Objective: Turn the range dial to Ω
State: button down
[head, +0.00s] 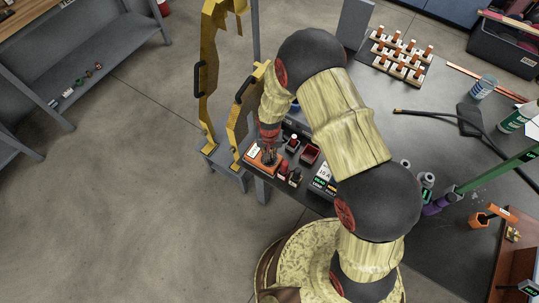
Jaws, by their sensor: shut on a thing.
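An orange meter (252,160) with a pale screen lies near the left edge of the dark table, in the head view. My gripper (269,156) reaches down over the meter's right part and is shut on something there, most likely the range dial. The fingers hide the dial, so its pointer and the Ω mark cannot be read. The arm comes over the table from the lower right.
Small red and black parts (284,168) and a dark red tray (310,154) stand close to the right of the meter. A label card (325,176) is beside them. Yellow upright frames (209,80) stand close behind left. A pegged rack (400,56) stands farther back.

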jog(key=c, duration=1.8)
grip_release()
notch_tip(320, 180, up, 12)
jog(key=shift+r, duration=0.1)
